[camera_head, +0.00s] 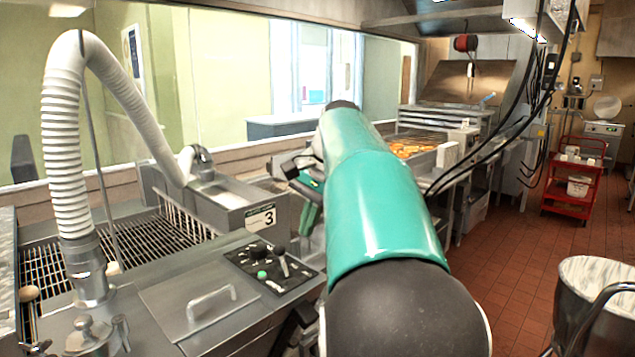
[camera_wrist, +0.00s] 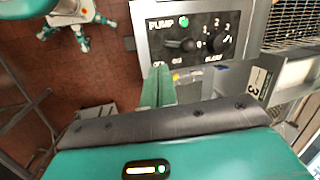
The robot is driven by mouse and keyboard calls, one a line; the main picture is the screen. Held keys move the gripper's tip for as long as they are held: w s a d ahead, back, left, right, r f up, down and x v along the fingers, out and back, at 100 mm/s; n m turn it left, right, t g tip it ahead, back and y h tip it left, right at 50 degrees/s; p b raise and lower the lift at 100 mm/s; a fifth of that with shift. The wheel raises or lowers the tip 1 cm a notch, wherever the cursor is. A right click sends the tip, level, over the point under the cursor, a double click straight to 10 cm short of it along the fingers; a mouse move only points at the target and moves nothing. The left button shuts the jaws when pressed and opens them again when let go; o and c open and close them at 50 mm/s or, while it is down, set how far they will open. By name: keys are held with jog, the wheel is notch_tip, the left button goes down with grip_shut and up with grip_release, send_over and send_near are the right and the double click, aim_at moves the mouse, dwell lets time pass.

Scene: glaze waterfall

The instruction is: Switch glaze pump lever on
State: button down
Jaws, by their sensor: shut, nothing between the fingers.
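The pump control panel (camera_head: 283,286) is a dark plate on the steel machine, left of my arm in the head view. It also shows at the top of the wrist view (camera_wrist: 150,28), with a "PUMP" label and a lit green lamp (camera_wrist: 183,21). The dark pump lever (camera_wrist: 186,45) is below that label, beside a numbered dial (camera_wrist: 219,43). I cannot tell which setting the lever points to. My gripper (camera_wrist: 160,72) is shut and empty, its green fingertips near the panel's lower edge and apart from the lever. The head view shows its green fingers (camera_head: 310,207) beyond the panel.
A steel box marked 3 (camera_head: 255,215) stands close to my gripper. A white hose (camera_head: 62,150) arches over the grate at left. A lid with a handle (camera_head: 205,305) lies before the panel. The red-tiled floor at right is partly open, with a red cart (camera_head: 572,185).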

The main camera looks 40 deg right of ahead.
jog(key=w+v, duration=0.2)
jog(key=v, duration=0.7)
jog(key=shift+r, duration=0.35)
jog(key=s+a+f+n+t+h, duration=0.15)
jog(key=a+f+n, duration=0.3)
jog(key=a, duration=0.45)
jog(key=s+a+f+n, duration=0.25)
jog(key=a+f, duration=0.25)
jog(key=a, duration=0.4)
jog(key=s+a+f+n, duration=0.4)
jog(key=a+f, duration=0.1)
jog(key=f, duration=0.3)
jog(key=s+a+f+n+t, duration=0.1)
jog(key=s+a+f+n, duration=0.4)
jog(key=f, duration=0.4)
jog(key=shift+a, duration=0.75)
